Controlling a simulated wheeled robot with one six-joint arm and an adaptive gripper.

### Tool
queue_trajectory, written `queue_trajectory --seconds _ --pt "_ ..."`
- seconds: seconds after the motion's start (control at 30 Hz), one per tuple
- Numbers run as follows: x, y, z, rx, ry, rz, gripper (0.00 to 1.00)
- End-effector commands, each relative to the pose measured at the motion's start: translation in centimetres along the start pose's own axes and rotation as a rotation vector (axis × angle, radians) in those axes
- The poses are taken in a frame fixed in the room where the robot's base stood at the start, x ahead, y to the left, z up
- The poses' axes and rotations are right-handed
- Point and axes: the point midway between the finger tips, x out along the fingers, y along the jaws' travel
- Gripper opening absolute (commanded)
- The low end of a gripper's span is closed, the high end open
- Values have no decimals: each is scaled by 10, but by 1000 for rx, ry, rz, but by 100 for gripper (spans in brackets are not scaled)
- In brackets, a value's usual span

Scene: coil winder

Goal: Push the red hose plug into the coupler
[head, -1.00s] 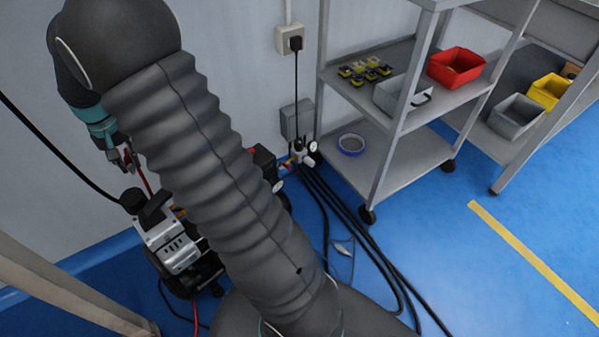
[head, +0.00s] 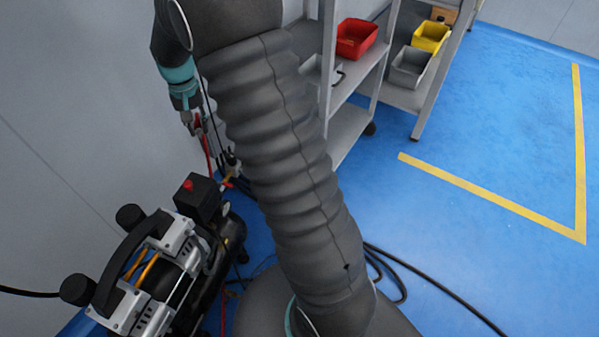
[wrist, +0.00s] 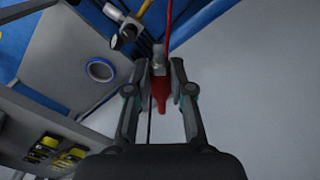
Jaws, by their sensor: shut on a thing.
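In the wrist view my gripper (wrist: 160,76) is shut on the red hose plug (wrist: 160,97), whose red body sits between the two fingers. A grey metal part (wrist: 158,58) shows at the fingertips, and a red hose (wrist: 168,22) runs from there to the top edge. A fitting with a round gauge (wrist: 126,34) lies beyond the fingertips to the upper left, apart from the plug. I cannot tell for sure which part is the coupler. In the head view my gripper (head: 190,121) is small, beside the wall, with the red hose (head: 207,150) below it.
A black and silver compressor (head: 165,268) stands at lower left in the head view. A grey shelf rack (head: 352,128) with a red bin (head: 357,38) stands behind my arm. Dark cables (head: 430,290) lie on the floor. Open blue floor is at the right.

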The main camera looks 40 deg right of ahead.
Motion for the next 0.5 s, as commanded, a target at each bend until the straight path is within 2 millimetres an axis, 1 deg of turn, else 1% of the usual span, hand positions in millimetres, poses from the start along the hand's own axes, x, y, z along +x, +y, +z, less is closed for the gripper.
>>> queue_trajectory --seconds 0.37,0.5 --pt "0 2 -1 3 0 0 0" --pt "5 6 -1 44 -1 0 0"
